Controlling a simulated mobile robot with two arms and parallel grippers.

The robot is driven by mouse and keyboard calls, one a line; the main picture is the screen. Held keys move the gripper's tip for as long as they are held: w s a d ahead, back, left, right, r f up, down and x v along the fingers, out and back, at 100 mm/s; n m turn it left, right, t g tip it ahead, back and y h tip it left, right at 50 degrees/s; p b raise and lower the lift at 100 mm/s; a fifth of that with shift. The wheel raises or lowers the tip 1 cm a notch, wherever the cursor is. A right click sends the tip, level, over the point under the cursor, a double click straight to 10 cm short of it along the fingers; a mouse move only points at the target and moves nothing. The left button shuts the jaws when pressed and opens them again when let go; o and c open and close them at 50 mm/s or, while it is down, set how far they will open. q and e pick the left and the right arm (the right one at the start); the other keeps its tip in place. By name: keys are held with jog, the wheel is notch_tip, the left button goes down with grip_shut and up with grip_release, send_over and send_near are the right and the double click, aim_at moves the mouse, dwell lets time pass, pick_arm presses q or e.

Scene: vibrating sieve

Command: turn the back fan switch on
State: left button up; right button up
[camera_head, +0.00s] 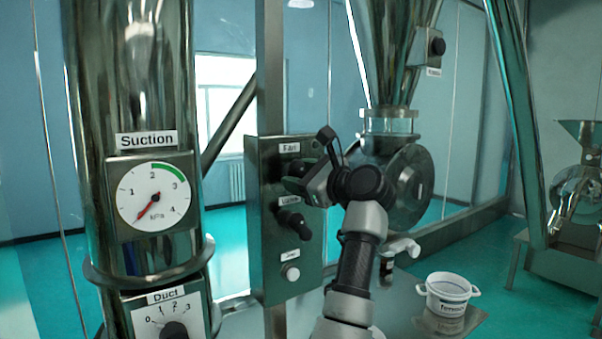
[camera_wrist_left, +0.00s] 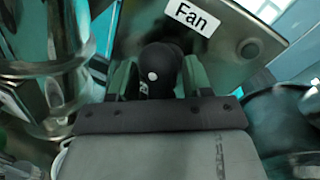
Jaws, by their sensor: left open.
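The fan switch is a black knob (camera_wrist_left: 155,70) with a white dot, below the white "Fan" label (camera_wrist_left: 187,15) in the left wrist view. It sits on the metal control panel (camera_head: 257,240); the "Fan" label (camera_head: 290,148) also shows in the head view. My left gripper (camera_wrist_left: 158,80) is open, with one green-grey finger on each side of the knob. I cannot tell whether the fingers touch it. In the head view my left gripper (camera_head: 297,180) is in front of the panel and largely hides the knob.
Below on the panel are another black knob (camera_head: 293,222) and a pale button (camera_head: 291,273). A suction gauge (camera_head: 154,195) and a duct dial (camera_head: 174,330) are on the column at left.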

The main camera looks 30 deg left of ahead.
pick_arm(q)
jog(key=c, duration=0.9)
jog(key=shift+m, duration=0.3)
jog(key=shift+f+m+b, duration=0.1)
jog(key=shift+m+b, duration=0.65)
jog(key=shift+m, duration=0.05)
jog(key=m+y+b, duration=0.1)
jog(key=m, duration=0.2)
jog(key=shift+m+t, duration=0.4)
jog(key=m+b, duration=0.1)
jog(key=m, duration=0.2)
jog(key=shift+m+t, duration=0.4)
jog(key=shift+r+m+t+y, duration=0.15)
jog(key=shift+m+t, duration=0.15)
jog(key=shift+m, duration=0.5)
jog(key=shift+r+m+t+y, duration=0.15)
jog(key=shift+m+t, duration=0.15)
jog(key=shift+m, duration=0.5)
jog(key=shift+f, duration=0.1)
